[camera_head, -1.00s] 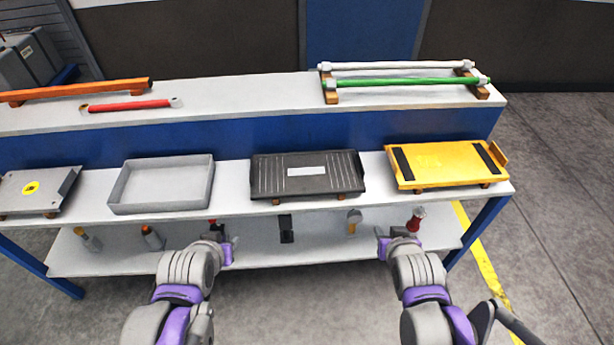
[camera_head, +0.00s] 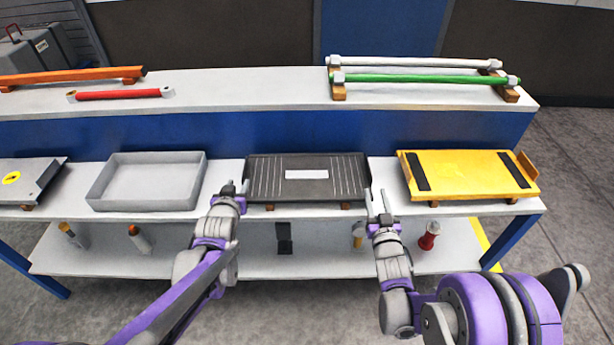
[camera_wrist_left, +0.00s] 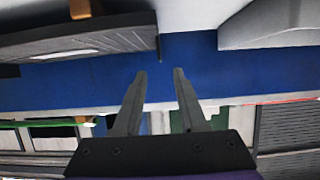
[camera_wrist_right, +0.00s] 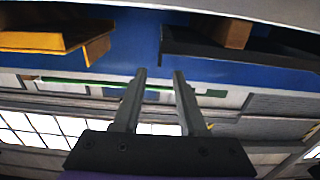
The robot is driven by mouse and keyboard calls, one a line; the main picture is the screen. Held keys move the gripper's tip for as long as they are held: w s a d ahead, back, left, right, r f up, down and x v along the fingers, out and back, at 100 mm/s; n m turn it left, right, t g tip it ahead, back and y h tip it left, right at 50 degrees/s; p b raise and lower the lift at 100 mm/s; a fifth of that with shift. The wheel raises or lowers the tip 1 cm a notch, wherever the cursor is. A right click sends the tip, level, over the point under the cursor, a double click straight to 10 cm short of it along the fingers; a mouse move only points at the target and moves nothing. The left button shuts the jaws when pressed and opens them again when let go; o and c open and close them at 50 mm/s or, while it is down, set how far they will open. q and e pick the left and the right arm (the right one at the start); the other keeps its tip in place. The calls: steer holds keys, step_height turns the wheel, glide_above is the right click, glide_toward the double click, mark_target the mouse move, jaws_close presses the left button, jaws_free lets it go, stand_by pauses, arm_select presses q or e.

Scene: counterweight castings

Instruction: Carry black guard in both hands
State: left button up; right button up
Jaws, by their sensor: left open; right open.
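The black guard (camera_head: 270,176) is a flat dark panel with ribbed ends and a white label, resting on wooden blocks on the middle shelf. It also shows at the upper left of the left wrist view (camera_wrist_left: 95,38) and the upper right of the right wrist view (camera_wrist_right: 270,52). My left gripper (camera_head: 236,188) is open and empty at the guard's left front corner. My right gripper (camera_head: 378,203) is open and empty near its right front corner. In the head view neither clearly touches the guard.
A grey tray (camera_head: 98,193) stands left of the guard and a yellow plate (camera_head: 455,172) right of it. Red, green and white bars lie on the upper shelf (camera_head: 240,90). Several small tools stand on the lower shelf (camera_head: 325,258). Narrow gaps separate the guard from its neighbours.

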steer(key=shift+w, duration=0.1)
arm_select(q)
glide_toward(248, 163)
steer(key=x, duration=0.5)
steer(key=shift+a+f, duration=0.15)
steer(key=shift+f, duration=0.2)
arm_select(e)
steer(key=w, duration=1)
steer(key=shift+w+a, duration=0.15)
steer(key=shift+w, duration=0.25)
arm_select(q)
jaws_close()
arm_select(e)
jaws_close()
